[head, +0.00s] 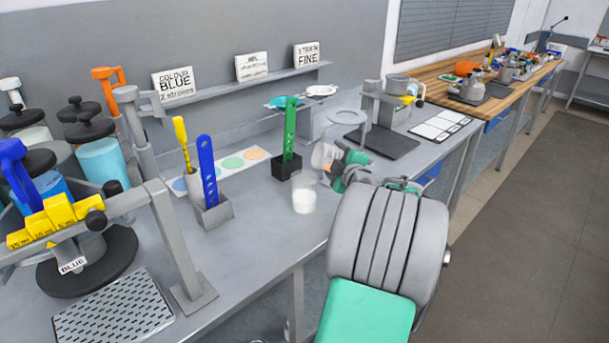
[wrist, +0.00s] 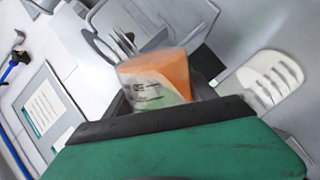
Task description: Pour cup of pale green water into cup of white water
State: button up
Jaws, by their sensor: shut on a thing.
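A clear cup (head: 324,156) is held tilted, its mouth toward the left, above and right of the cup of white water. In the wrist view the held cup (wrist: 152,82) shows orange above and pale green below, with dark markings on its side. My gripper (head: 345,166) is shut on it; the jaws also show in the wrist view (wrist: 165,112). The cup of white water (head: 304,196) stands upright on the grey bench, with white in its lower part. I cannot tell whether any liquid is flowing between the cups.
A black holder with a green strip (head: 290,140) stands just behind the cups. A grey holder with a blue strip (head: 208,180) is to the left. A dark plate (head: 383,142) lies behind my gripper. The bench's front edge is close to the white-water cup.

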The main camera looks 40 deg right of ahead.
jog(key=shift+a+f+n+h+p, duration=0.1)
jog(key=shift+f+n+h+p, duration=0.2)
jog(key=shift+n+p, duration=0.35)
dwell(0.4)
jog(key=shift+w+a+r+n+g+b, duration=0.4)
jog(key=shift+a+r+n+b, duration=0.25)
jog(key=shift+b, duration=0.8)
jog(key=shift+w+a+r+n+h+b, duration=0.15)
jog(key=shift+r+n+b, duration=0.3)
jog(key=shift+b, duration=0.7)
jog(key=shift+s+r+n+h+b, duration=0.1)
jog(key=shift+r+n+h+b, duration=0.15)
jog(key=shift+n+b, duration=0.65)
